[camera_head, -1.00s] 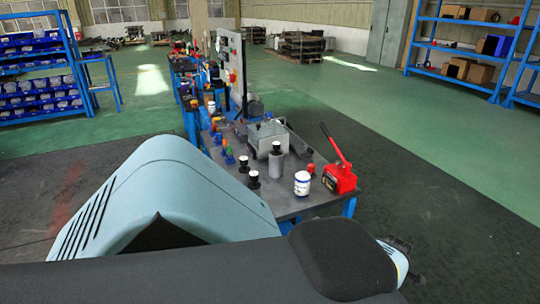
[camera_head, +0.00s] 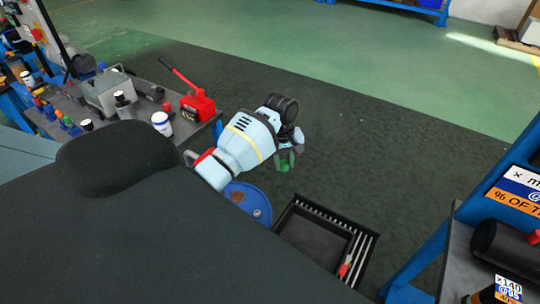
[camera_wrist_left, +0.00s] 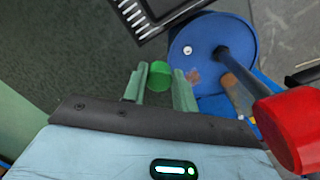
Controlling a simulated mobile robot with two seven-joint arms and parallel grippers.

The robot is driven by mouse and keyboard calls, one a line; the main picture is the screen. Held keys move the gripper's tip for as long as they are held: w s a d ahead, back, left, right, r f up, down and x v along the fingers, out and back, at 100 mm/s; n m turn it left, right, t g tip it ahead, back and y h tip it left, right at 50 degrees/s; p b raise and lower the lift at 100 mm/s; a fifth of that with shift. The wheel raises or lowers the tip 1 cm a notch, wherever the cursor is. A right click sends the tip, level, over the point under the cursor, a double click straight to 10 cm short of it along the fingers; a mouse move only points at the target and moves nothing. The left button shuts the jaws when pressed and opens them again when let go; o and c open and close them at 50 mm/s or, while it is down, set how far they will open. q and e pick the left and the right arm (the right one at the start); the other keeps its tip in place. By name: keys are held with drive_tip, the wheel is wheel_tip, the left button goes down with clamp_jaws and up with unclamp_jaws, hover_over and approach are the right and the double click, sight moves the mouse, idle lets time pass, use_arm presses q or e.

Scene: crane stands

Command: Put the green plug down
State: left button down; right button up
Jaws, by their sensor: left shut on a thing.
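My left gripper (camera_head: 288,158) is at the end of the light blue arm in the middle of the head view, over the dark floor beside the workbench. It is shut on the green plug (camera_head: 285,167), a small round piece. In the left wrist view the green plug (camera_wrist_left: 160,74) shows between the two pale green fingers of my left gripper (camera_wrist_left: 159,82). My right gripper is not in view.
The workbench (camera_head: 190,128) holds a red pump (camera_head: 197,106) and a white can (camera_head: 162,123). A blue-framed shelf (camera_head: 447,222) stands at right. A red cylinder (camera_wrist_left: 292,128) is close in the wrist view.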

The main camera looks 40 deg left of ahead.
use_arm(q)
drive_tip(key=s+d+f+m, duration=0.2)
drive_tip(key=s+d+m, duration=0.8)
drive_tip(key=s+d, duration=0.4)
drive_tip(key=s, duration=0.4)
drive_tip(key=shift+g, duration=0.4)
drive_tip(key=shift+s, duration=0.1)
